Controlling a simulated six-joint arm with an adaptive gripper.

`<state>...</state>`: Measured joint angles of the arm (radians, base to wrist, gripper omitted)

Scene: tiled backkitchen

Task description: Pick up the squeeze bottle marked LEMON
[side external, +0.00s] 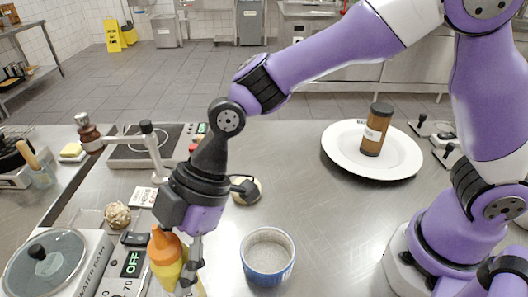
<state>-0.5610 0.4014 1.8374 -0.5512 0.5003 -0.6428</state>
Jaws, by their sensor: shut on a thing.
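The finger on the near right side shows against the bottle; the other is hidden. I cannot tell whether the bottle touches the counter.
A water bath (112,279) with a lidded pot (50,264) is close on the left. A blue ramekin (268,276) stands to the right. A white plate (340,160) holds a brown jar (376,130). A hotplate (130,152) is behind. The middle counter is clear.

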